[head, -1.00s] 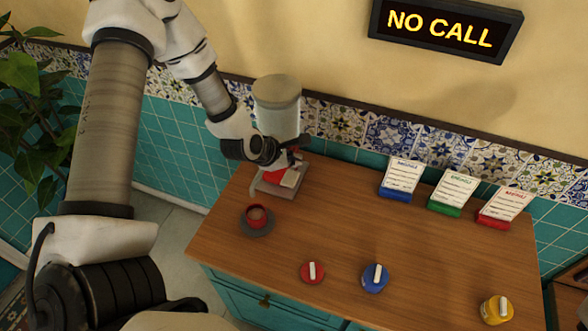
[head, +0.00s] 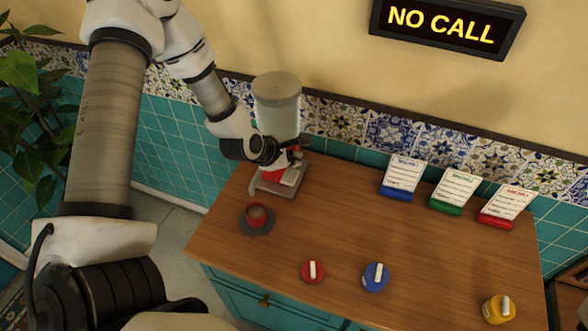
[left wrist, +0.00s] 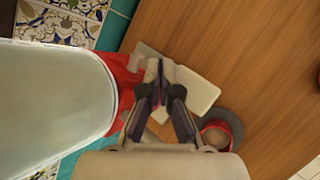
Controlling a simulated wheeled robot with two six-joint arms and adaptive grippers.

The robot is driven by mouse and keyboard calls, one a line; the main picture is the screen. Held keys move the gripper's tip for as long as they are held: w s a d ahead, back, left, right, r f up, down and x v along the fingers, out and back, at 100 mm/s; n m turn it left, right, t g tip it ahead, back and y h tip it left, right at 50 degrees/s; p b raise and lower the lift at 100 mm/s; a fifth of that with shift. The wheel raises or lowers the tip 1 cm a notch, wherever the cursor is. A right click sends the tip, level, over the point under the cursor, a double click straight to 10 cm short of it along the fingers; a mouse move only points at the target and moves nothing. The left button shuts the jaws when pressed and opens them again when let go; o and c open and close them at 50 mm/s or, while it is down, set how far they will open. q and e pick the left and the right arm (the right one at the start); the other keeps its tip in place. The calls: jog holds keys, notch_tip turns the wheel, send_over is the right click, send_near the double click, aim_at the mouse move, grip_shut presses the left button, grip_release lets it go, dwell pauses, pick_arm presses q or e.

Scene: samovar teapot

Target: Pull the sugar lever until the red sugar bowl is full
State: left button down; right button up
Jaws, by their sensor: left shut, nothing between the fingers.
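The sugar dispenser has a pale, cloudy jar (head: 277,108) over a red body and a grey base (head: 268,187); its jar (left wrist: 50,95) fills the left of the left wrist view. My left gripper (head: 292,158) is at the dispenser's front, just below the jar. Its fingers (left wrist: 162,92) are shut with nothing between them, beside the red part (left wrist: 125,80). I cannot tell the lever apart from the gripper and dispenser parts. A red cup-like vessel (head: 257,213) with brownish contents stands on a dark saucer (head: 257,232) in front. I cannot make out a separate sugar bowl under the dispenser.
Red (head: 313,272), blue (head: 376,277) and yellow (head: 497,308) round pieces with white bars lie along the front of the wooden counter (head: 350,220). Three cards stand in blue (head: 397,193), green (head: 445,207) and red (head: 495,221) holders at the back. The counter's middle is clear.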

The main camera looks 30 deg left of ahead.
aim_at(293, 169)
pick_arm(q)
jog(key=shift+s+f+b, duration=0.15)
jog(key=shift+f+b, duration=1.4)
jog(key=shift+b, duration=0.1)
dwell(1.5)
jog(key=shift+r, duration=0.1)
jog(key=shift+r+p, duration=1.05)
jog(key=shift+r, duration=0.75)
jog(key=r+p, duration=0.2)
jog(key=r, duration=0.1)
jog(key=r+p, duration=0.1)
jog(key=r, duration=0.1)
jog(key=shift+w, duration=0.35)
jog(key=shift+a+f, duration=0.1)
